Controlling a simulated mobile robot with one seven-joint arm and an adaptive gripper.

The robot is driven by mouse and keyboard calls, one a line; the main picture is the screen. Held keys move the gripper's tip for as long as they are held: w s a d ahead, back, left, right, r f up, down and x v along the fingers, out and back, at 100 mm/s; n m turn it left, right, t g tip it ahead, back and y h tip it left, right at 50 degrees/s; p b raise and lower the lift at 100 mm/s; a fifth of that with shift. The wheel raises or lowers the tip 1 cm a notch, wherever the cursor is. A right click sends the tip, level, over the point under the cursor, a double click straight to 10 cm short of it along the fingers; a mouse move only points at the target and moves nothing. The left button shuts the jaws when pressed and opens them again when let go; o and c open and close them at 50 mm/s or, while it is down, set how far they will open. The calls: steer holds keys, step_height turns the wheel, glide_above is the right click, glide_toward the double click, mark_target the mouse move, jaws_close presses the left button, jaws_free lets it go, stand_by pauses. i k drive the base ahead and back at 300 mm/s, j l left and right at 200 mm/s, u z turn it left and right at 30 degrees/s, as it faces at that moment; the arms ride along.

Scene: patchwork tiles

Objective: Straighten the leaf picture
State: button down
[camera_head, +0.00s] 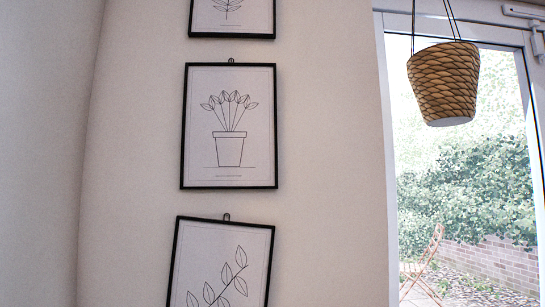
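Three black-framed line drawings hang in a column on the pale wall. The lowest, a leaf branch picture (222,265), hangs visibly tilted, its top edge sloping down to the right; its bottom is cut off by the view. The middle picture (230,126) shows a potted plant and hangs about straight. The top picture (229,14) shows an upright leaf sprig and is cut off above; its visible bottom edge is close to level. Small dark hooks show above the lower two frames. My gripper is not in view.
A woven hanging basket (443,84) hangs on dark cords at the upper right, in front of a glazed door (460,180) onto a garden. A wall corner runs down the left side. The wall around the pictures is bare.

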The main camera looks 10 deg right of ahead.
mark_target(215, 262)
steer(key=i+l+u, duration=0.2)
steer(key=i+l, duration=0.2)
steer(key=l, duration=0.2)
steer(key=i+l+u, duration=0.1)
steer(key=l, duration=0.25)
steer(key=i+l, duration=0.25)
steer(key=l+u, duration=0.05)
